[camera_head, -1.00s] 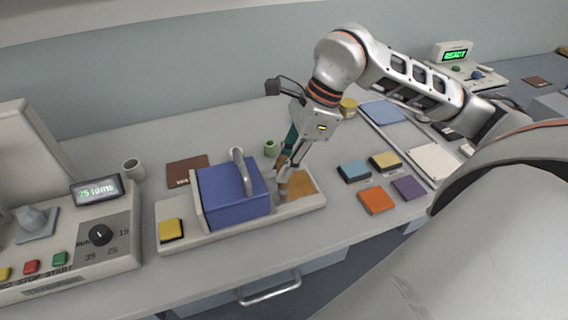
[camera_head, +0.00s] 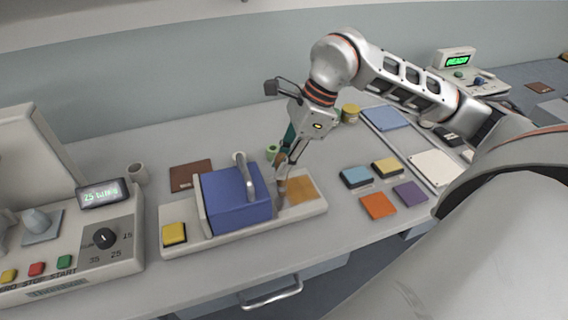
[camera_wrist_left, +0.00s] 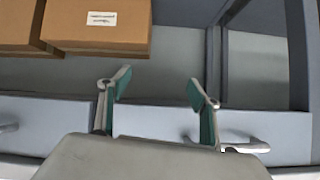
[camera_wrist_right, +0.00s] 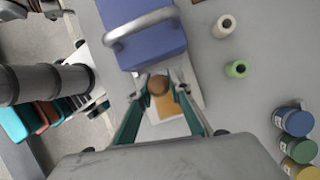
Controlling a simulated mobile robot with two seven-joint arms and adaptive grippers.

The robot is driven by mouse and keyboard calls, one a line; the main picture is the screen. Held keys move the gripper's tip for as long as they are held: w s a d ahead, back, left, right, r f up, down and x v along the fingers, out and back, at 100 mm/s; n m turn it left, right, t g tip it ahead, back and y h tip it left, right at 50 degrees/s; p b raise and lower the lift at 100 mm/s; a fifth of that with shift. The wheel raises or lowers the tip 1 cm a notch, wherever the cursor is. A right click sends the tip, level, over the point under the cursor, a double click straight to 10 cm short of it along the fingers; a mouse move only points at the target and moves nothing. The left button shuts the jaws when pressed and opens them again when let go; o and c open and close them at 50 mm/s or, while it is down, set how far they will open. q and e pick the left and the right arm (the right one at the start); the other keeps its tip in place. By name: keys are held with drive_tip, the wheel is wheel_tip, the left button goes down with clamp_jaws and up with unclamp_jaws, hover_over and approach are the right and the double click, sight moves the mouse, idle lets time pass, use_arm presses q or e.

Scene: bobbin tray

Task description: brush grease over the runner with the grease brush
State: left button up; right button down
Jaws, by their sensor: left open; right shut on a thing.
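My right gripper (camera_head: 284,166) is shut on the grease brush (camera_head: 281,190), held upright with its bristle end low over the pale base, close beside the blue block (camera_head: 235,196). In the right wrist view the brush's round brown end (camera_wrist_right: 158,85) sits between the fingertips (camera_wrist_right: 160,76). I take the pale long base (camera_head: 210,236) to be the runner; an ochre patch (camera_head: 303,189) lies on it right of the brush. I cannot tell whether the bristles touch. My left gripper (camera_wrist_left: 158,82) is open and empty, facing drawer fronts and cardboard boxes (camera_wrist_left: 98,30).
The blue block with a grey handle fills the middle of the base, and a yellow block (camera_head: 174,233) sits at its left end. A control box (camera_head: 105,239) stands at left. Coloured pads (camera_head: 378,206) lie to the right. A green spool (camera_wrist_right: 236,69) stands behind.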

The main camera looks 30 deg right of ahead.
drive_tip(key=shift+w+d+p, duration=0.2)
drive_tip(key=shift+w, duration=0.55)
drive_tip(key=shift+w+d+p, duration=0.15)
drive_tip(key=shift+w+p, duration=0.05)
drive_tip(key=shift+w, duration=0.55)
drive_tip(key=shift+s+a+b, duration=0.25)
drive_tip(key=shift+s+b, duration=0.05)
drive_tip(key=shift+s, duration=0.75)
drive_tip(key=shift+s+a+b, duration=0.25)
drive_tip(key=shift+s+b, duration=0.05)
drive_tip(key=shift+s, duration=0.75)
drive_tip(key=shift+w+d+f, duration=0.1)
drive_tip(key=shift+w+d, duration=0.05)
drive_tip(key=shift+w, duration=0.5)
drive_tip(key=shift+w+d, duration=0.15)
drive_tip(key=shift+w, duration=0.45)
drive_tip(key=shift+w+p, duration=0.15)
drive_tip(key=shift+p, duration=0.15)
